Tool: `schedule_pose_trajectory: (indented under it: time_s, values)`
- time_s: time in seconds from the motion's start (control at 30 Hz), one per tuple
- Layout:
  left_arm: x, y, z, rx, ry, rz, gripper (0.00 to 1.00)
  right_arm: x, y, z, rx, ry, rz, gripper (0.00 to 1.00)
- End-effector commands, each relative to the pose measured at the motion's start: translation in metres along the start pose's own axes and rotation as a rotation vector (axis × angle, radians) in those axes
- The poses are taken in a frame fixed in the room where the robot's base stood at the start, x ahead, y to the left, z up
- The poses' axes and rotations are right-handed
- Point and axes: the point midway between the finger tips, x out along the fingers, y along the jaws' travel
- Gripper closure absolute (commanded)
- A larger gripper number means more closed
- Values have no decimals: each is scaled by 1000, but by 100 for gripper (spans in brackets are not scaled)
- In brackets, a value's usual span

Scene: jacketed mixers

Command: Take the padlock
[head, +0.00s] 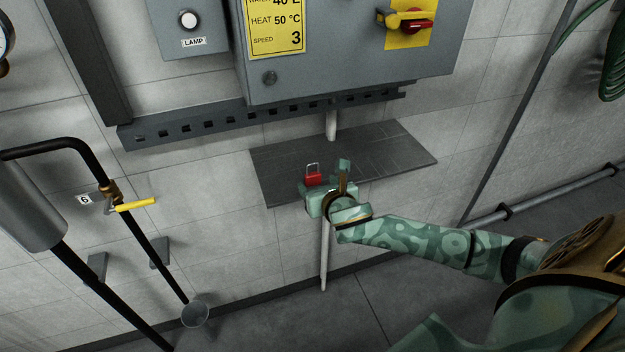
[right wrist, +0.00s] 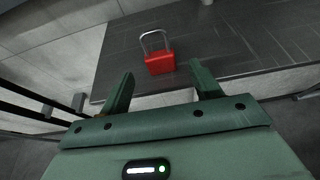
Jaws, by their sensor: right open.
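The red padlock (head: 314,178) with a grey metal shackle sits on the dark shelf (head: 400,150), near its front edge. It also shows in the right wrist view (right wrist: 159,62), upright, just beyond the fingertips and roughly between them. My right gripper (head: 328,175) is at the shelf's front edge, and its body hides part of the padlock's surroundings in the head view. In the right wrist view the right gripper (right wrist: 160,80) is open and empty, its two fingers apart on either side of the padlock's line. My left gripper is in neither view.
Above the shelf is a grey control box (head: 350,60) with a yellow label (head: 275,25) and a red-and-yellow rotary switch (head: 408,20). A slotted rail (head: 260,112) runs below it. Black pipes with a yellow-handled valve (head: 135,204) stand at left. The shelf's right half is bare.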

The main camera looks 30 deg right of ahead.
Motion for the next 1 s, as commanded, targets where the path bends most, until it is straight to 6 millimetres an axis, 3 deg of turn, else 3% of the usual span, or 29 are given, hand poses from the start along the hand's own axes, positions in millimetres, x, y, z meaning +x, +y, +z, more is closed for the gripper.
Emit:
schedule_pose_trajectory:
  time_s: [0.2, 0.47, 0.67, 1.0]
  values:
    - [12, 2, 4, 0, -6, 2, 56, 34, -1, -5, -1, 1, -1, 36]
    - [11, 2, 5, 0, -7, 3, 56, 38, -1, -4, -2, 1, 0, 36]
    - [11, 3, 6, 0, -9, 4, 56, 38, -1, -4, -1, 1, 0, 86]
    - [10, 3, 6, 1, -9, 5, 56, 37, -1, -1, -1, 0, 0, 87]
